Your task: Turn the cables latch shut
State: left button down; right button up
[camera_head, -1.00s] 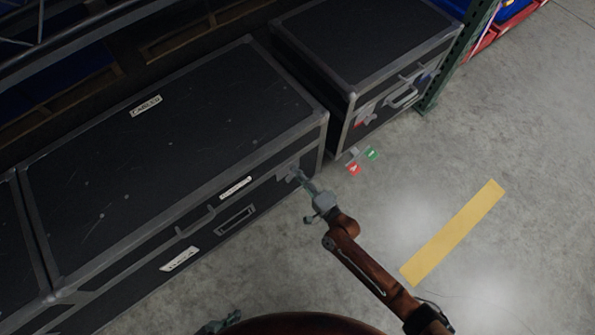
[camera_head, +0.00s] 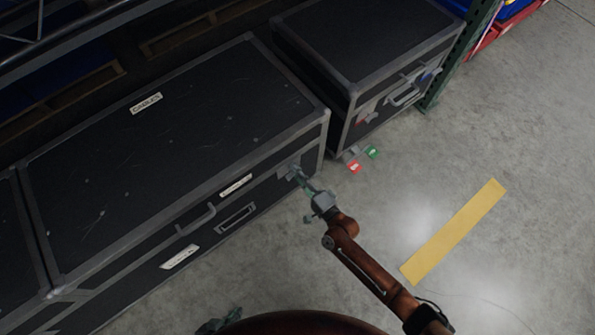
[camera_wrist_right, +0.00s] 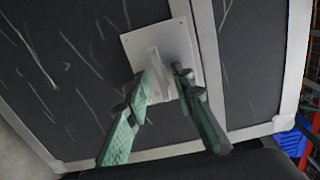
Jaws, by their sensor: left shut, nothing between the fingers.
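The cables case (camera_head: 180,130) is a large black case with grey metal edging and a CABLES label (camera_head: 146,104) on its lid. Its latch is a pale plate (camera_wrist_right: 150,40) with a small raised lever (camera_wrist_right: 157,66), on the front face near the right corner. My right gripper (camera_head: 297,177) is at this latch. In the right wrist view its green fingers (camera_wrist_right: 166,82) stand apart on either side of the lever; contact is unclear. In the head view the latch is largely hidden by the gripper. My left gripper (camera_head: 218,322) is shut and empty at the bottom edge, away from the case.
A second black case (camera_head: 365,45) stands to the right, beside a green rack post (camera_head: 458,60). The floor with a yellow stripe (camera_head: 455,232) is clear at right.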

jog(key=shift+d+r, duration=0.1)
jog(key=shift+d, duration=0.1)
jog(key=v, duration=1.1)
jog(key=shift+s+d, duration=0.2)
jog(key=shift+s, duration=0.1)
